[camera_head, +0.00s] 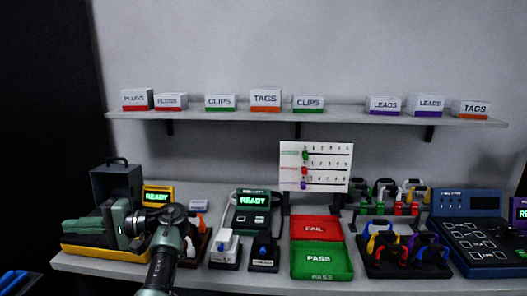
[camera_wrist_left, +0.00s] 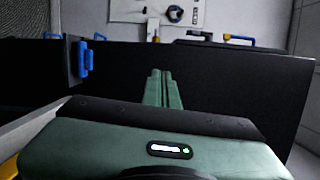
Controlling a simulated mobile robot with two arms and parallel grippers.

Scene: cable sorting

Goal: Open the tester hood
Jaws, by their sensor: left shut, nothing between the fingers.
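The tester hood (camera_head: 116,183) is a dark grey box-like cover with a black handle on top, standing upright at the back of the yellow tester base (camera_head: 78,251) at the far left of the bench. In the left wrist view a wide dark panel (camera_wrist_left: 235,85), apparently the hood, fills the space ahead. My left gripper (camera_head: 68,227) points left over the base, in front of the hood. Its green fingers (camera_wrist_left: 160,75) are together and empty, close to the panel; I cannot tell whether they touch. My arm hides part of the tester. My right gripper is not in view.
A yellow-framed READY screen (camera_head: 158,197) stands right of the hood. Small devices (camera_head: 224,248) crowd the bench just right of my arm. Red and green FAIL/PASS trays (camera_head: 321,275) lie mid-bench. A shelf (camera_head: 330,115) with labelled boxes hangs above. Blue clips (camera_wrist_left: 85,60) show at left in the wrist view.

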